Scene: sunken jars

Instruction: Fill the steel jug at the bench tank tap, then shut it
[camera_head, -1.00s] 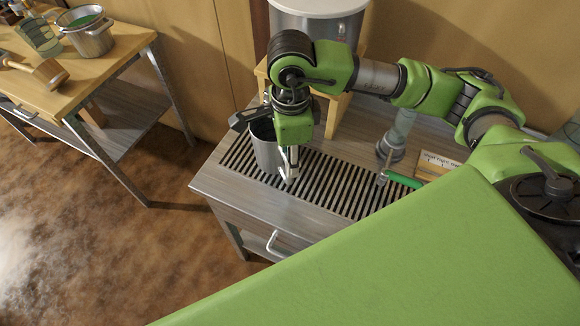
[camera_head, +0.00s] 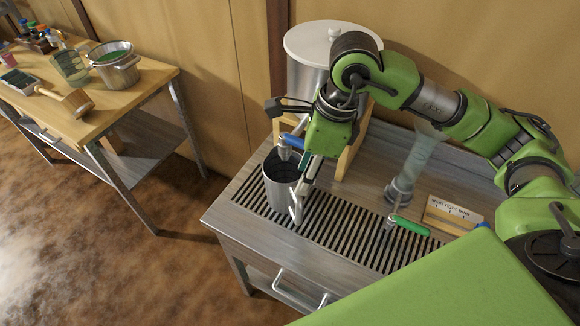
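The steel jug (camera_head: 280,188) stands upright on the slatted drain grate at the left of the bench. Its mouth is open and its inside looks dark; I cannot tell the water level. The steel tank (camera_head: 301,75) with a white lid stands behind it. A tap with a blue handle (camera_head: 292,141) shows just above the jug's mouth, partly covered by my gripper. My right gripper (camera_head: 312,148) is beside the blue handle, above and right of the jug. My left gripper is out of view.
A wooden table (camera_head: 135,88) with a pot (camera_head: 115,66), a mallet (camera_head: 72,101) and bottles is at the left. Open floor lies between.

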